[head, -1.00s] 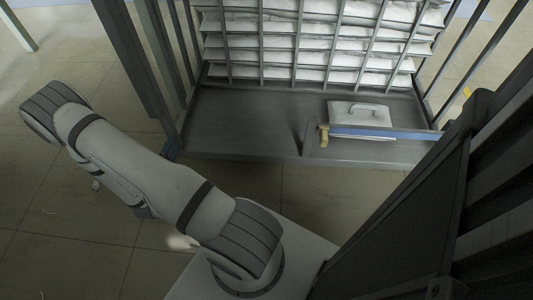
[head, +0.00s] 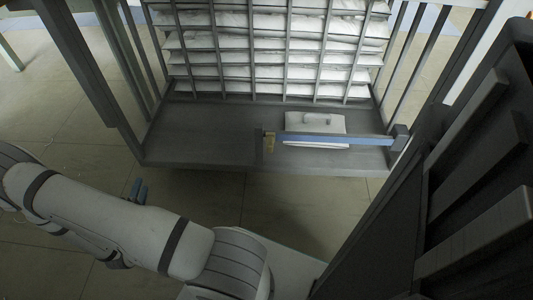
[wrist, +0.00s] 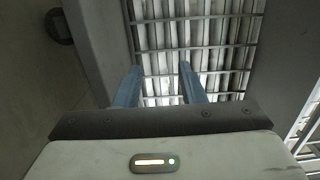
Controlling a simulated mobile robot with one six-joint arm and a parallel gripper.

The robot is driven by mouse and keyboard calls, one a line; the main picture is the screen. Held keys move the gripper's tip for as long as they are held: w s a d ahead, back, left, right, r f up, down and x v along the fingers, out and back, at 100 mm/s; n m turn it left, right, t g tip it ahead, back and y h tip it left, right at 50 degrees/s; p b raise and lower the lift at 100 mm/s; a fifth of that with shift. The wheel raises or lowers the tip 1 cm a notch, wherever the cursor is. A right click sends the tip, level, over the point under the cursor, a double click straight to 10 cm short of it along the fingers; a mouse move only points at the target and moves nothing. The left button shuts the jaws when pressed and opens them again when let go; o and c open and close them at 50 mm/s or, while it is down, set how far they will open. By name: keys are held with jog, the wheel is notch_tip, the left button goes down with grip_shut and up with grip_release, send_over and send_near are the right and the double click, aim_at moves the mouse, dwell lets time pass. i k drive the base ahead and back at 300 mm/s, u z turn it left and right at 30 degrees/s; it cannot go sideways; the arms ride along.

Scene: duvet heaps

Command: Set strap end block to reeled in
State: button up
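The strap stretches straight to a dark housing (head: 400,138) on the right, along the front of a grey cart's deck. The block sits at a short dark post, but I cannot tell how it is held there. My gripper (head: 139,190) has blue fingers and is low, to the left of the block and apart from it. In the wrist view my gripper (wrist: 158,75) is open, with nothing between its fingers. The block and strap do not show there.
A rack of white folded bedding (head: 265,50) stands at the back. Dark slatted panels (head: 460,190) fill the right side.

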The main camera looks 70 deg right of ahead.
aim_at(270, 135)
jog(key=u, duration=0.1)
jog(key=k, duration=1.35)
jog(key=z, duration=0.15)
